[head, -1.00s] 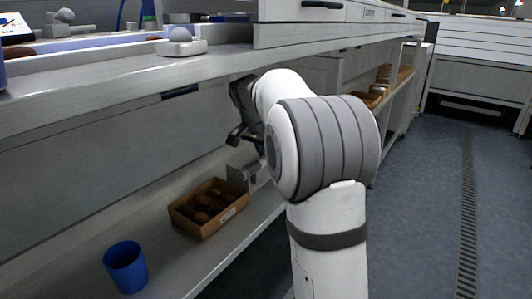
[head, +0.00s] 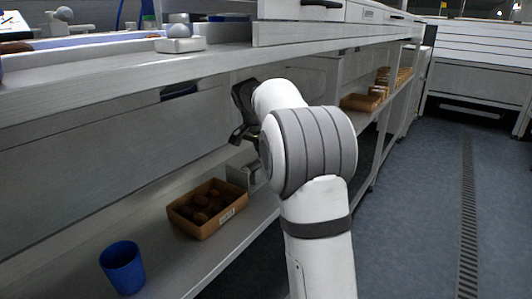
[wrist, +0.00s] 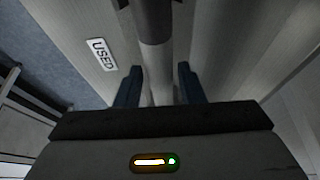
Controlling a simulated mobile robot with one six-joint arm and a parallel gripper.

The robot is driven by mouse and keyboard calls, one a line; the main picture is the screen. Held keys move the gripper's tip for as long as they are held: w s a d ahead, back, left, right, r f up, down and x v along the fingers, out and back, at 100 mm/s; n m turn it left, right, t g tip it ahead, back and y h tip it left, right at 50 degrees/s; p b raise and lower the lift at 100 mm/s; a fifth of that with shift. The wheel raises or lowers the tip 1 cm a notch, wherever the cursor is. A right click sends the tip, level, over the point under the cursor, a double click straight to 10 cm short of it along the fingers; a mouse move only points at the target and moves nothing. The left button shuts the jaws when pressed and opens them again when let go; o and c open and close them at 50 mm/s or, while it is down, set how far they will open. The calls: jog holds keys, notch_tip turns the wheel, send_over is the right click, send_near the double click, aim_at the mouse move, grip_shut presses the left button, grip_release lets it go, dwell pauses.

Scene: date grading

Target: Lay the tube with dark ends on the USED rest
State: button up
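In the wrist view a tube (wrist: 156,72) runs up the picture between the two fingers of my gripper (wrist: 159,84). Its body is pale and the part toward the top edge is dark grey (wrist: 155,22). The fingers stand close on both sides of it; whether they press on it I cannot tell. A white USED label (wrist: 102,54) lies on the pale surface to the left of the tube. In the head view my gripper (head: 243,128) is under the bench top, above a grey block (head: 242,175) on the lower shelf. The tube is not distinguishable there.
A cardboard box of brown dates (head: 229,214) stands on the lower shelf (head: 185,262), with a blue cup (head: 122,267) to its left. The bench top (head: 120,82) overhangs the gripper. More boxes (head: 360,102) stand farther right. The floor at right is clear.

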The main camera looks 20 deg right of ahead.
aim_at(242, 172)
jog(key=shift+o, duration=1.1)
jog(key=shift+r, duration=0.25)
jog(key=shift+p+v, duration=0.75)
jog(key=shift+v, duration=0.05)
jog(key=s+a+b, duration=0.1)
jog(key=s+a, duration=0.1)
jog(key=a, duration=0.1)
jog(key=s+a+b, duration=0.1)
jog(key=s+a, duration=0.1)
jog(key=a, duration=0.1)
jog(key=s+a+b, duration=0.1)
jog(key=s+a, duration=0.1)
jog(key=a, duration=0.2)
jog(key=shift+s+f+b, duration=0.25)
jog(key=shift+b, duration=0.05)
